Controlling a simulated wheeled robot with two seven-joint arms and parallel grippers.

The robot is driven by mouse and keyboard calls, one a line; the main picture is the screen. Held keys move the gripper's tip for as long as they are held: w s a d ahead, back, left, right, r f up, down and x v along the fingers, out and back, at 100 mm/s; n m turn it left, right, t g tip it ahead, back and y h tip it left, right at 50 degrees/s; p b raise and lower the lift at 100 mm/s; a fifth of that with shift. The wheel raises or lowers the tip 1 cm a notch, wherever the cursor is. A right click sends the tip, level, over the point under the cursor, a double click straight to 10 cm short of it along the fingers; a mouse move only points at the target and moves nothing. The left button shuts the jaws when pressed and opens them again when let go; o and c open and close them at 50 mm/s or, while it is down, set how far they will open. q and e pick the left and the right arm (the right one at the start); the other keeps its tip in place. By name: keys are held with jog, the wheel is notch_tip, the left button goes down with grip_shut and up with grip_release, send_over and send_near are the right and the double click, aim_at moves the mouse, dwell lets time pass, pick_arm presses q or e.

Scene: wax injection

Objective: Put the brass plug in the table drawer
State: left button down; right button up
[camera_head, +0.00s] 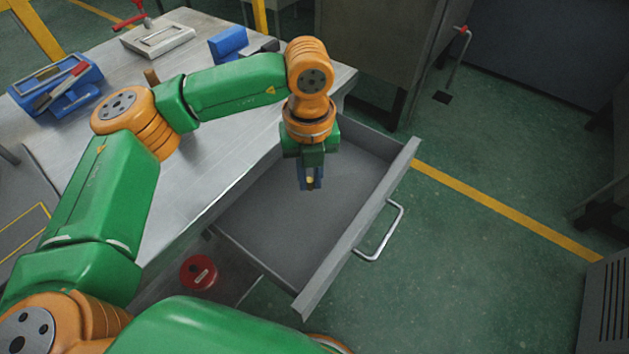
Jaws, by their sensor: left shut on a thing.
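My left gripper (311,183) points down over the open table drawer (270,215). It is shut on the brass plug (310,181), a small yellow piece showing between its fingers. The plug is mostly hidden by the fingers. The drawer is grey, pulled out from the table, and its visible floor is empty. A metal handle (383,240) is on its front. I cannot tell how high the plug is above the drawer floor. My right gripper is not in view.
The metal table (205,165) carries a blue tool holder (58,85), a blue block (229,42), a grey frame (157,37) and a small brown cylinder (152,77). A red round object (198,272) is below the drawer's left side. Green floor lies open at right.

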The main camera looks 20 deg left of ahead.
aim_at(313, 197)
pick_arm(q)
jog(key=f, duration=0.2)
jog(key=w+f, duration=0.1)
jog(key=f, duration=0.1)
jog(key=shift+w+f+p, duration=0.2)
jog(key=shift+f+p, duration=0.1)
jog(key=shift+f, duration=0.1)
jog(key=shift+f, duration=0.1)
jog(key=shift+f+b, duration=0.15)
jog(key=shift+b, duration=0.15)
jog(key=c, duration=0.8)
grip_release()
jog(key=shift+c, duration=0.2)
notch_tip(313, 197, up, 12)
jog(key=shift+r, duration=0.25)
